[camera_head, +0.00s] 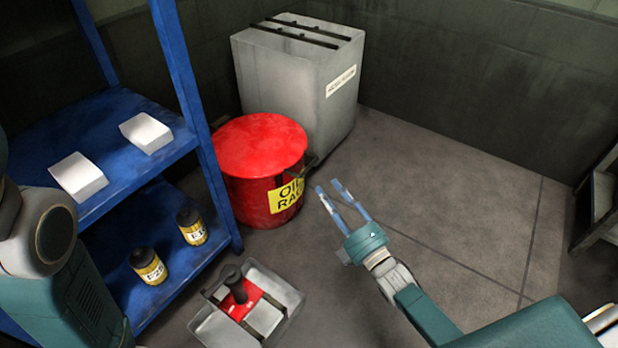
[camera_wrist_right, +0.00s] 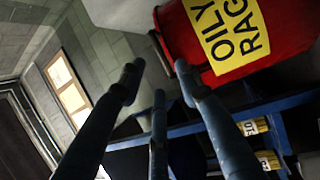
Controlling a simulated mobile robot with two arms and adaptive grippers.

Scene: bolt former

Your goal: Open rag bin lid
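The red rag bin (camera_head: 247,187) stands on the floor in the head view, with a yellow "oily rag" label (camera_head: 286,196) on its side. Its red lid (camera_head: 262,143) lies shut on top. A dark handle or pedal part (camera_head: 308,161) sticks out at its right side. My right gripper (camera_head: 329,187) is just right of the bin, its fingers apart and empty, pointing toward it. In the right wrist view the bin (camera_wrist_right: 235,75) is at the upper right, past the spread fingers (camera_wrist_right: 160,82). My left gripper is out of view; only part of my left arm shows.
A blue shelf (camera_head: 187,70) with white boxes (camera_head: 78,176) and yellow-black cans (camera_head: 148,266) stands left of the bin. A grey cabinet (camera_head: 291,85) is behind it. A grey tray (camera_head: 290,292) holding a red item lies in front.

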